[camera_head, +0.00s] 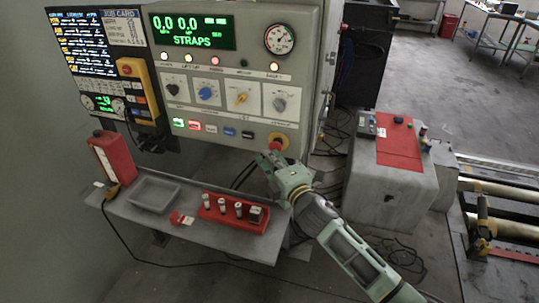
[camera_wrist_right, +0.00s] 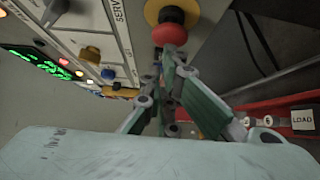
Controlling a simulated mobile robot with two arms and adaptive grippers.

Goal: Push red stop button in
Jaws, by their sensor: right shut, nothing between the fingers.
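The red stop button (camera_head: 276,145), a red mushroom head on a yellow collar, is at the lower right of the grey control panel (camera_head: 315,60). It also shows at the top of the right wrist view (camera_wrist_right: 170,36), with its yellow collar (camera_wrist_right: 160,10) behind it. My right gripper (camera_head: 268,160) is shut and empty, just below the button. In the right wrist view its closed fingertips (camera_wrist_right: 172,52) meet the button's lower edge in the picture; I cannot tell whether they touch. My left gripper is not in view.
A shelf (camera_head: 175,218) below the panel holds a grey tray (camera_head: 153,194), a red rack (camera_head: 235,214) of small cylinders and a red box (camera_head: 112,158). A yellow pendant (camera_head: 137,90) hangs at left. Cables and a grey cabinet (camera_head: 395,185) are to the right.

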